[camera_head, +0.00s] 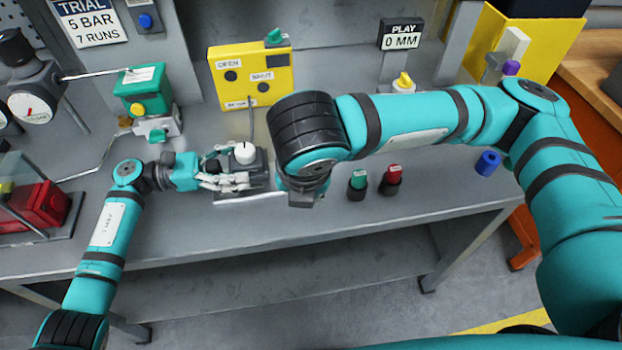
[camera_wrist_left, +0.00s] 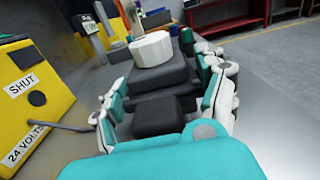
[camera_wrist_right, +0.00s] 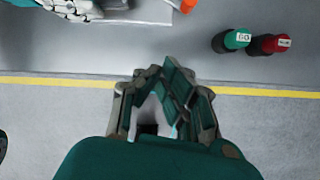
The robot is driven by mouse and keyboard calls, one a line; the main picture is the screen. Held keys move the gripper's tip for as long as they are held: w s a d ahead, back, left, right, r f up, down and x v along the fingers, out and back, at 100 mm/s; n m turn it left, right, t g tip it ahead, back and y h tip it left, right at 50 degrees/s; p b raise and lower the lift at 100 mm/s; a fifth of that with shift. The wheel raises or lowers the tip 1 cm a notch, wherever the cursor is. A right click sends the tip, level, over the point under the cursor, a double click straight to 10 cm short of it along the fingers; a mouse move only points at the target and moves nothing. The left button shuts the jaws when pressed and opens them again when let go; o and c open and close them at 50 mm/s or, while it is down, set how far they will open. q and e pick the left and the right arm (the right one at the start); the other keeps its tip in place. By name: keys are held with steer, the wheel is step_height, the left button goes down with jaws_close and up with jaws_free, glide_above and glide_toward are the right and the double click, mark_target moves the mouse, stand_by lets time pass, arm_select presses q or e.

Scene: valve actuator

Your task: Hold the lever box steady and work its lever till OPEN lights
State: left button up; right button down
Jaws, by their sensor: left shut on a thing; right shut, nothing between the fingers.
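The lever box (camera_head: 262,163) is a dark block with a white round top (camera_head: 245,152), on the bench left of centre. My left gripper (camera_head: 232,180) is shut on it; in the left wrist view its fingers flank the dark box (camera_wrist_left: 160,75). The yellow panel (camera_head: 275,72) behind has OPEN (camera_head: 230,76) and SHUT (camera_head: 263,87) lamps, both dark. My right gripper (camera_wrist_right: 165,95) is shut and empty; in the head view my right arm hides its fingers. An orange piece (camera_wrist_right: 188,5) shows at the top edge of the right wrist view; I cannot tell whether it is the lever.
A green button (camera_head: 358,182) and a red button (camera_head: 392,179) stand right of my right wrist. A blue cylinder (camera_head: 488,162) is farther right. A green valve unit (camera_head: 145,92) stands left of the panel. A cable runs from the panel towards the box. The bench's front strip is clear.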

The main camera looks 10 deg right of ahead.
steer(key=shift+h, duration=0.5)
steer(key=x, duration=0.3)
steer(key=d+x, duration=0.1)
steer(key=x, duration=0.5)
steer(key=shift+w+d, duration=0.15)
steer(key=shift+d, duration=0.05)
steer(key=shift+w+d+f, duration=0.1)
steer(key=shift+w+d, duration=0.05)
steer(key=shift+w, duration=0.45)
steer(key=shift+w+d, duration=0.15)
steer(key=shift+w, duration=0.5)
steer(key=shift+w+d, duration=0.1)
steer(key=shift+w, duration=0.7)
